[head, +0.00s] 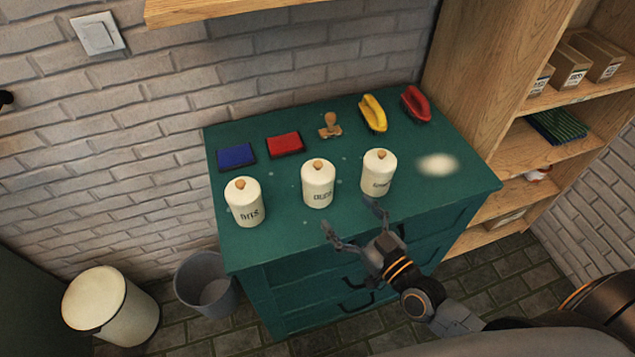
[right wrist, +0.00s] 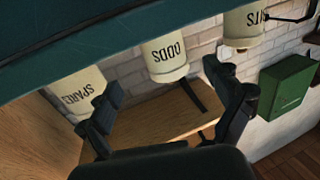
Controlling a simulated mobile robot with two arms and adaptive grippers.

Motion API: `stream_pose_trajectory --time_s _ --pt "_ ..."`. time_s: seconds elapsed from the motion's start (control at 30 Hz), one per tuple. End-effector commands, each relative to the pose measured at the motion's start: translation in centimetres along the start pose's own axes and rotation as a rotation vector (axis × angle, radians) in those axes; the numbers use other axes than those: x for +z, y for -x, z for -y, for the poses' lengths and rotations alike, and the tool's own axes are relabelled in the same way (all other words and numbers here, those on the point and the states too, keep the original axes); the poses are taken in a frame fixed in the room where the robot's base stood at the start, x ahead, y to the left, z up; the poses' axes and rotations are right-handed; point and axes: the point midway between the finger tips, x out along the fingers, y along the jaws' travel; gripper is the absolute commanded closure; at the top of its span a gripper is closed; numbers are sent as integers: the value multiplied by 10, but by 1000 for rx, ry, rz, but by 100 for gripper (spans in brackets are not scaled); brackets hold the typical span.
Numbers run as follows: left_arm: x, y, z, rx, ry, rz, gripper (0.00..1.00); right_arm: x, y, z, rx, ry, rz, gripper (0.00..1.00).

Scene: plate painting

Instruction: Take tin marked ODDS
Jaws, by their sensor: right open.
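Three cream tins with wooden knobs stand in a row on the green cabinet (head: 270,243). The tin marked ODDS (head: 318,182) is in the middle; it also shows upside down in the right wrist view (right wrist: 165,58). The tin marked BITS (head: 245,201) is on the left, and the tin that reads SPARES (head: 378,172) is on the right. My right gripper (head: 352,217) is open and empty at the cabinet's front edge, in front of the ODDS and SPARES tins and apart from both. In the right wrist view the ODDS tin shows between its spread fingers (right wrist: 163,84). My left gripper is out of view.
Behind the tins lie a blue pad (head: 236,156), a red pad (head: 285,144), a wooden stamp (head: 329,125), a yellow item (head: 373,113) and a red item (head: 416,104). A wooden shelf unit (head: 480,60) stands at the right. A bin (head: 207,284) is on the floor at left.

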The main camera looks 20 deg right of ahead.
Motion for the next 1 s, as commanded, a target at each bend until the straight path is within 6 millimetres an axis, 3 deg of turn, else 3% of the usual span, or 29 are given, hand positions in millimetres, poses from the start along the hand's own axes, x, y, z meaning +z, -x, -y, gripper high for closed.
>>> stream_pose_trajectory --time_s 0.1,0.37,0.63,0.97,1.0 --pt "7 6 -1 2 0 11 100 -3 -23 0 0 -1 -3 9" --pt "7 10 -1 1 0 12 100 -1 -43 1 -1 -1 0 9" --pt "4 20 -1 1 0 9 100 -2 -81 4 -1 0 -1 9" --pt "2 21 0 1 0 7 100 1 -90 4 -2 0 2 9" --pt "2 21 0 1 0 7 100 1 -90 4 -2 0 1 13"
